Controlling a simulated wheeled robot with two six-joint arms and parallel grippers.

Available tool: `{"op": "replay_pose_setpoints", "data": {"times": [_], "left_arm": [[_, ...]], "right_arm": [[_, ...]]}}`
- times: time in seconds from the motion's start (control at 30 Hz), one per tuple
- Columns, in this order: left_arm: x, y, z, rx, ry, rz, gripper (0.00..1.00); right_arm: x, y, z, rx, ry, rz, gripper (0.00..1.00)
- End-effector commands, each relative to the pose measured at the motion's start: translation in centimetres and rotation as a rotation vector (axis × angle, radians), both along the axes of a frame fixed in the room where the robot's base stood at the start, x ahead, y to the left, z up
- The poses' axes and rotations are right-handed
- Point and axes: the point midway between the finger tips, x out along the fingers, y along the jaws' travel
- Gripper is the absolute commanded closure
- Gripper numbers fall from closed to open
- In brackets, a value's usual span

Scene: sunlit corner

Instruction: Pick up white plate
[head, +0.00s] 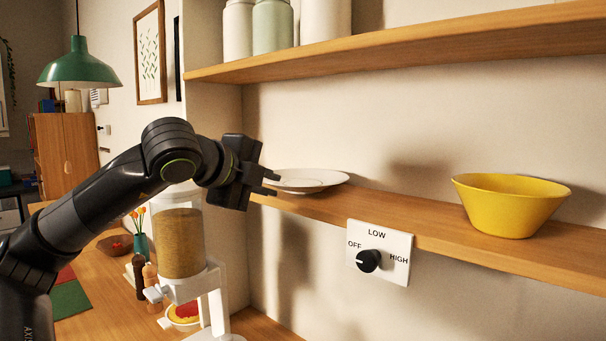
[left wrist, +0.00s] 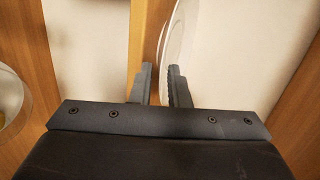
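The white plate (head: 308,181) lies on the lower wooden shelf, near its left end. My left gripper (head: 272,183) reaches in from the left, level with the plate, with its fingertips at the plate's left rim. In the left wrist view the two fingers (left wrist: 159,84) stand apart with a narrow gap. The plate (left wrist: 180,42) shows there as a pale curved rim beyond the gap and behind the right finger. I cannot tell whether a finger touches it. My right gripper is not in view.
A yellow bowl (head: 508,206) stands farther right on the lower shelf (head: 400,213). The upper shelf (head: 400,51) with canisters (head: 272,27) is above. A dial panel (head: 379,252) is below. A grain dispenser (head: 180,243) stands under my left arm.

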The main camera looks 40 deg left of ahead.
Motion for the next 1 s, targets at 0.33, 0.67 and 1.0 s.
{"op": "replay_pose_setpoints", "data": {"times": [0.33,0.67,1.0], "left_arm": [[0.82,0.04,-0.45,0.001,0.001,0.001,0.85],[0.81,0.04,-0.43,0.001,0.001,0.001,1.00],[0.78,0.03,-0.33,0.001,-0.001,0.001,1.00]], "right_arm": [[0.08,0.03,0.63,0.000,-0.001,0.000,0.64],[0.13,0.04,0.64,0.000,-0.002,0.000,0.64],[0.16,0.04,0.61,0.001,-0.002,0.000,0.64]]}}
